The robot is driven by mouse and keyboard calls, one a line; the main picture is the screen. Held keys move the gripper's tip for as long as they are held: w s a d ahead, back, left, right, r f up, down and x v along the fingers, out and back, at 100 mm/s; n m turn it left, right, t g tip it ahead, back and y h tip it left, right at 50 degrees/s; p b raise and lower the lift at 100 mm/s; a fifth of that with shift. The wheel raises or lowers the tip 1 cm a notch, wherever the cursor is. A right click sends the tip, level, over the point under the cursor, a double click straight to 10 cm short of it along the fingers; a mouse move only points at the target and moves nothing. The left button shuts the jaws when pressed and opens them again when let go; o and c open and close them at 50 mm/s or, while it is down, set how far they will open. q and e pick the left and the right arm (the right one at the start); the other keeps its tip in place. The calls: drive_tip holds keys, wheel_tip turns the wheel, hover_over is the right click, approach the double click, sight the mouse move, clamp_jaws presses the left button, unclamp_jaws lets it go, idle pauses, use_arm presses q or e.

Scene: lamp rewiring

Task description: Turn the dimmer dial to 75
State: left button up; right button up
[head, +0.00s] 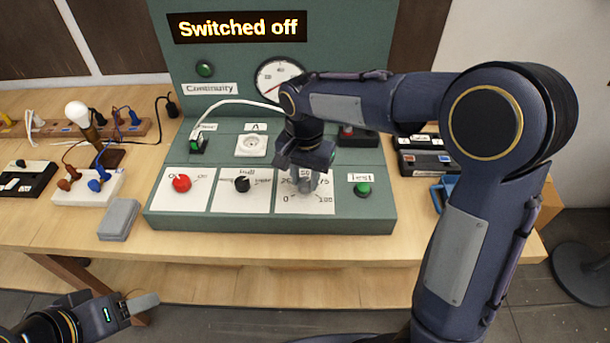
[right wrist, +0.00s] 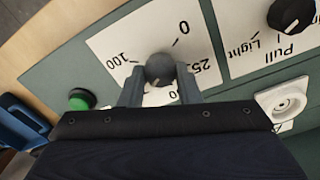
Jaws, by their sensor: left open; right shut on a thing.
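The dimmer dial (right wrist: 160,68) is a round grey knob with a pale pointer mark, on a white scale card (head: 290,204) on the green panel. Its scale shows 0, 25 and 100 in the right wrist view; the 75 mark is mostly hidden there by my gripper. My right gripper (head: 305,184) comes down over the dial and is shut on it; its two fingers (right wrist: 160,90) sit on either side of the knob. In the right wrist view the pointer mark faces toward the gripper's palm. My left gripper (head: 142,304) is open and empty, low at the left, away from the panel.
The panel also carries a red knob (head: 181,183), a black pull knob (head: 242,184), a green test button (head: 362,189) and a gauge (head: 278,78). A lit sign (head: 240,27) reads "Switched off". A grey box (head: 119,219) lies left of the panel.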

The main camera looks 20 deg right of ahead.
sight(305, 182)
drive_tip(key=o, duration=1)
wheel_tip(305, 182, up, 8)
drive_tip(key=shift+f, duration=0.1)
drive_tip(key=s+d+n+t+y, duration=0.2)
drive_tip(key=s+d+y, duration=0.1)
drive_tip(key=s+d, duration=0.55)
drive_tip(key=s+f+n+t, duration=0.1)
drive_tip(key=s, duration=0.3)
drive_tip(key=s+f+n+t, duration=0.1)
drive_tip(key=s, duration=0.4)
drive_tip(key=s+a+f+n+t, duration=0.1)
drive_tip(key=s+f, duration=0.1)
drive_tip(key=s, duration=0.2)
drive_tip(key=shift+s+n+t+y, duration=0.25)
drive_tip(key=shift+n+t+y, duration=0.05)
drive_tip(key=shift+n+y, duration=0.1)
